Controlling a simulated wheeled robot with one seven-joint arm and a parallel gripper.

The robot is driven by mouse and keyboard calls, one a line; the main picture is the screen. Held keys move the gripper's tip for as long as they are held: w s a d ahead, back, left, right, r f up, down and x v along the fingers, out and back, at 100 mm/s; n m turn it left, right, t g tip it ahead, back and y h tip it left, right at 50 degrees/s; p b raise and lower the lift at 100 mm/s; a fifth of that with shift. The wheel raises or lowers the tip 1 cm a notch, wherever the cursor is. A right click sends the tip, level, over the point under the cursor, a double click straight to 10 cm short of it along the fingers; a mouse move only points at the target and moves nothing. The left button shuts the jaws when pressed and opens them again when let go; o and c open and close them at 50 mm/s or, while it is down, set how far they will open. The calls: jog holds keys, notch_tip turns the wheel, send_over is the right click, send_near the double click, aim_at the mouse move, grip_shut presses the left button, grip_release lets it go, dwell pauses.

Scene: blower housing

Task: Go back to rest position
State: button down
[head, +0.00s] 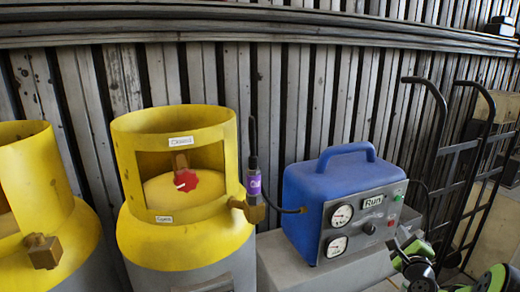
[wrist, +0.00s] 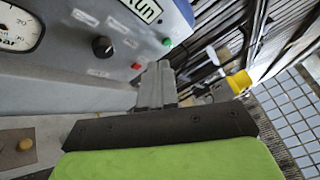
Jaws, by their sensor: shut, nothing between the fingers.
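My gripper (wrist: 157,78) is shut and empty in the wrist view. Its grey fingers point at the front panel of the blue machine (wrist: 80,65), with the fingertips close beside the red button (wrist: 136,66) and below the green button (wrist: 167,42). I cannot tell whether they touch the panel. In the head view the blue machine (head: 325,195) stands upright with two gauges, a "Run" label and a black knob (head: 369,228). My green and dark arm parts show low on the right there, partly cut off by the frame edge.
A yellow-topped cylinder (head: 180,230) with a red valve stands left of the machine, and another (head: 40,220) at the far left. A black hand truck (head: 470,150) leans at the right. A ribbed wall (head: 270,90) closes the back. Tiled floor (wrist: 290,105) shows at the right of the wrist view.

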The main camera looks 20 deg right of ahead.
jog(key=w+a+r+n+g+y, duration=0.1)
jog(key=a+r+n+y, duration=0.15)
jog(key=a+n, duration=0.45)
jog(key=w+a+r+n+g+y+p, duration=0.1)
jog(key=a+r+n+y, duration=0.2)
jog(key=a, duration=0.7)
jog(key=w+a+r+n+g+y, duration=0.1)
jog(key=w+a+n+y, duration=0.15)
jog(key=a+n, duration=0.5)
jog(key=s+a+r+n+g+y+p, duration=0.1)
jog(key=s+a+n, duration=0.1)
jog(key=s+a, duration=0.3)
jog(key=s+a+r+n+g, duration=0.1)
jog(key=s+a+n+g, duration=0.2)
jog(key=a, duration=0.4)
jog(key=s+a+n+g, duration=0.1)
jog(key=s+a+n, duration=0.1)
jog(key=s, duration=0.8)
jog(key=s+a+f+n+g+p, duration=0.1)
jog(key=s+a+n, duration=0.2)
jog(key=s, duration=0.8)
jog(key=shift+s+f+n+g, duration=0.15)
jog(key=shift+n+g, duration=0.25)
jog(key=shift+n, duration=0.85)
